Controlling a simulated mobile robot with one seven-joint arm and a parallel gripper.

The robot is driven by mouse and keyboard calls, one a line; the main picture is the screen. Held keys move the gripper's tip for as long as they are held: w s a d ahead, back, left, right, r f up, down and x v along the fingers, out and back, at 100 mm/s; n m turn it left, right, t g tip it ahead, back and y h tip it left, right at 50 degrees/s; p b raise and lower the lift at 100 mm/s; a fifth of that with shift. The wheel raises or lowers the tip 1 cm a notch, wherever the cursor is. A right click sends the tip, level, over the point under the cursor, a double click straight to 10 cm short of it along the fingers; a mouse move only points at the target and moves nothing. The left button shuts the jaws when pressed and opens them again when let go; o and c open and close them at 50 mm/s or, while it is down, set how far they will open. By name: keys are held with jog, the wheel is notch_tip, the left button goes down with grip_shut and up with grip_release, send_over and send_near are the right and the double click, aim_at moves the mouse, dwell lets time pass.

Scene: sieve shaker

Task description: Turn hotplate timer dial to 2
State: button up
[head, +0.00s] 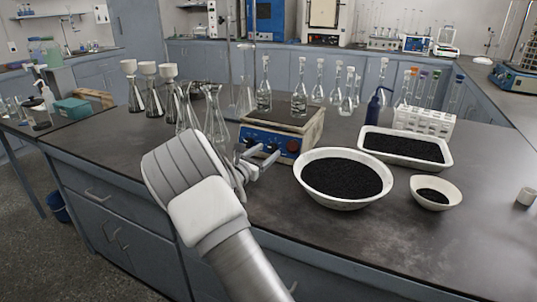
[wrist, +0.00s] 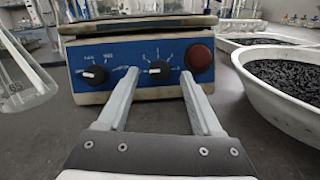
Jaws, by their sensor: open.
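The hotplate (head: 285,117) stands on the dark bench, with a blue front panel (wrist: 125,55) facing my gripper. In the wrist view the panel has a black left dial (wrist: 94,75), a black middle dial (wrist: 159,70) and a round red part (wrist: 199,57) at right. Their printed marks are too small to read surely, so I cannot tell which is the timer dial. My gripper (wrist: 159,76) is open, its fingers pointing at the panel on either side of the middle dial. Contact with it is not visible. In the head view my gripper (head: 265,153) is before the panel, mostly hiding the dials.
A large white bowl of black grains (head: 343,178) stands close right of the hotplate, with a white tray (head: 405,148) and small bowl (head: 436,192) beyond. A glass flask (head: 214,120) stands close left. Several flasks stand behind. The bench front is clear.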

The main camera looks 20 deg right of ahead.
jog(key=shift+x, duration=0.9)
jog(key=shift+c, duration=0.2)
grip_shut()
